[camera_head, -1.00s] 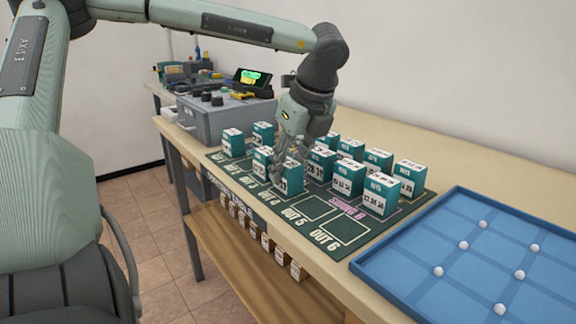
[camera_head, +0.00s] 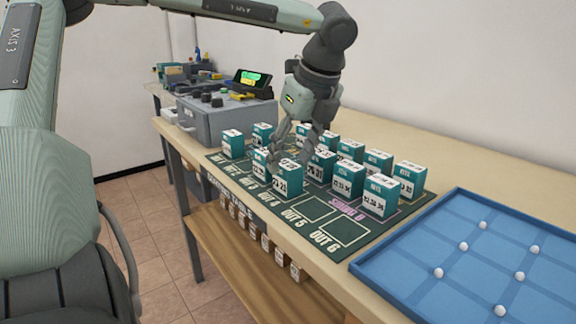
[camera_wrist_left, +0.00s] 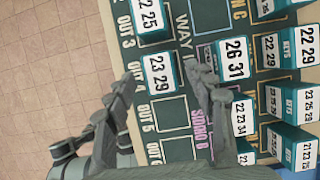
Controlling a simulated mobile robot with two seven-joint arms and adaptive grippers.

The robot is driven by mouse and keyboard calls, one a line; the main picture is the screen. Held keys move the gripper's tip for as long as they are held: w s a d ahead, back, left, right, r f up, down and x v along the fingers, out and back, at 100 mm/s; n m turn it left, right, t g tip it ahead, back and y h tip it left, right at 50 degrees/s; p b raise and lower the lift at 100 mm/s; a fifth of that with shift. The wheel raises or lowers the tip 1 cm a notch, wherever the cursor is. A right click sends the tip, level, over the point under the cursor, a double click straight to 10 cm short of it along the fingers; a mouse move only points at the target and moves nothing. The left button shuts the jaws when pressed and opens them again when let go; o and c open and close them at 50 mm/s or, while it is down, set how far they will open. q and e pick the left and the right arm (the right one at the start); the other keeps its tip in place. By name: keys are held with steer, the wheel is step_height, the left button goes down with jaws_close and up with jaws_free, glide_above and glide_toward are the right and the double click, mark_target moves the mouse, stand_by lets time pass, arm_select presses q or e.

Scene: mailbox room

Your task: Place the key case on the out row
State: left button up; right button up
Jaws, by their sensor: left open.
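A teal and white key case (camera_head: 287,181), marked 23 29 in the left wrist view (camera_wrist_left: 160,72), stands upright in the out row on the dark green mat (camera_head: 340,252). It is in the slot just before OUT 5. My left gripper (camera_head: 293,150) is open above and behind this case. In the left wrist view its fingertips (camera_wrist_left: 162,76) are spread on either side of the case, apart from it. Another case, 22 25 (camera_wrist_left: 150,17), stands beside OUT 3. OUT 5 and OUT 6 (camera_head: 342,235) are bare. My right gripper is not in view.
Several similar cases, such as one at the near right (camera_head: 380,194), stand behind the out row. A blue tray (camera_head: 375,267) with white balls lies to the right. A grey box (camera_head: 225,122) with knobs stands at the far left end.

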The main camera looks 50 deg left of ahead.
arm_select(q)
steer(key=v, duration=0.9)
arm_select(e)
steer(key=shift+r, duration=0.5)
